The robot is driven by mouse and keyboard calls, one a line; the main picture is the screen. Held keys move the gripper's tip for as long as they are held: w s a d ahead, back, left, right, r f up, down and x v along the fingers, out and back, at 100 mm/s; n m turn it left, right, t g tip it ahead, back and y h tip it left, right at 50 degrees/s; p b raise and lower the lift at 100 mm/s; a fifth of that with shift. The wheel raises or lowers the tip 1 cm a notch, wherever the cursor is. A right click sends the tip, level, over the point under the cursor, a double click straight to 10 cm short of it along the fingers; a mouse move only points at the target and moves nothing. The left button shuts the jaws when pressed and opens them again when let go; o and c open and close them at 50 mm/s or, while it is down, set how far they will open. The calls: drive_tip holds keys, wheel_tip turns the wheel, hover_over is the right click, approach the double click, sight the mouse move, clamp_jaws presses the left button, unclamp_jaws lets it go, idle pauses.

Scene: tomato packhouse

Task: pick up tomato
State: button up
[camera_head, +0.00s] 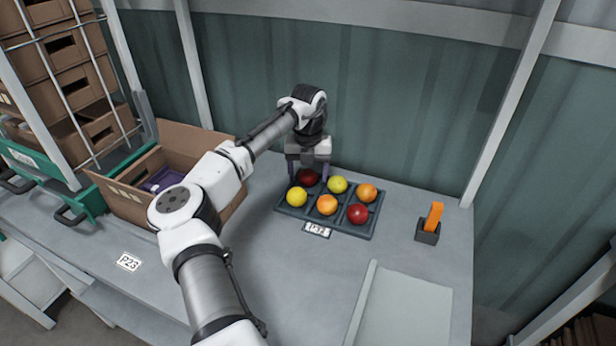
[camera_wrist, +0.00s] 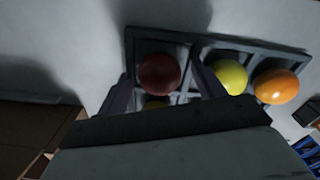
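A dark grey tray (camera_head: 341,228) on the table holds several tomatoes in separate compartments. A dark red tomato (camera_head: 307,177) lies in the back left compartment and also shows in the wrist view (camera_wrist: 159,74). My gripper (camera_head: 309,174) points down over it, open, with one finger on each side; the wrist view shows gaps between the fingers and the tomato. A yellow-green tomato (camera_head: 337,185) and an orange one (camera_head: 366,193) fill the rest of the back row. The front row holds a yellow (camera_head: 296,197), an orange (camera_head: 327,205) and a red tomato (camera_head: 358,213).
An open cardboard box (camera_head: 228,206) with a purple item inside stands left of the tray. A small dark holder with an orange piece (camera_head: 433,221) stands to the right. A pale green panel (camera_head: 405,312) lies at the front right. A corrugated wall rises behind the table.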

drive_tip(key=c, duration=0.7)
drive_tip(key=shift+r, duration=0.1)
